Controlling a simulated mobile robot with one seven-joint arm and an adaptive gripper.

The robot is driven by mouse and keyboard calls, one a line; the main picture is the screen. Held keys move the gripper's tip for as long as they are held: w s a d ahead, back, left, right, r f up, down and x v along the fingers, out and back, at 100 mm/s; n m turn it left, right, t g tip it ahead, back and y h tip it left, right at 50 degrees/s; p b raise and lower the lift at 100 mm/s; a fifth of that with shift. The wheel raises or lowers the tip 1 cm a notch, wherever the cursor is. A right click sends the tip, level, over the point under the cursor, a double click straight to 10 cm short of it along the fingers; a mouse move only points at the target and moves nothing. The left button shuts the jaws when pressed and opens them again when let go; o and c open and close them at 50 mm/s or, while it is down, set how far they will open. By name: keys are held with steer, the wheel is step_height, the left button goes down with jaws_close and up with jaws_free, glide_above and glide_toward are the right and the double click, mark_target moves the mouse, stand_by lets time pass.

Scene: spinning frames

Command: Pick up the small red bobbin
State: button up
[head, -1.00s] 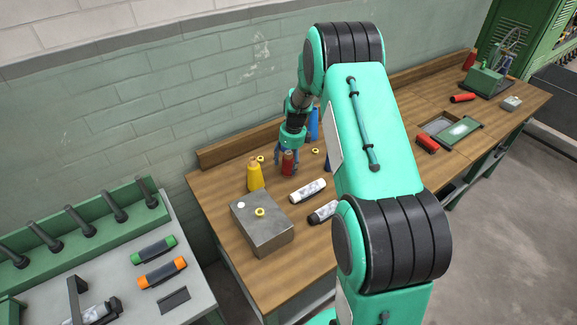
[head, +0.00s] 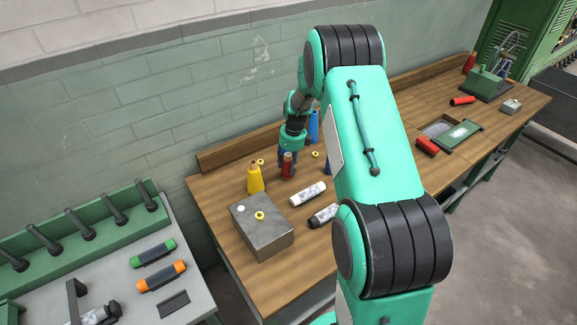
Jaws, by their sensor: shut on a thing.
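The small red bobbin (head: 287,171) stands upright near the back left of the wooden bench (head: 310,238). My gripper (head: 288,160) reaches down over it from above, with its fingers shut on the bobbin's upper part. The fingers partly hide the bobbin. Its base appears to be at the bench top; I cannot tell any gap.
A yellow bobbin (head: 255,178) stands close to the left. A grey metal block (head: 262,236) and a white bobbin (head: 308,194) lie in front. A blue bobbin (head: 313,127) stands behind. Other red bobbins (head: 427,146) (head: 462,101) lie farther right.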

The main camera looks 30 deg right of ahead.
step_height(320, 180, up, 18)
steer(key=p, duration=0.1)
steer(key=shift+f+p, duration=0.2)
steer(key=shift+p, duration=0.1)
steer(key=shift+r, duration=0.1)
stand_by(0.7)
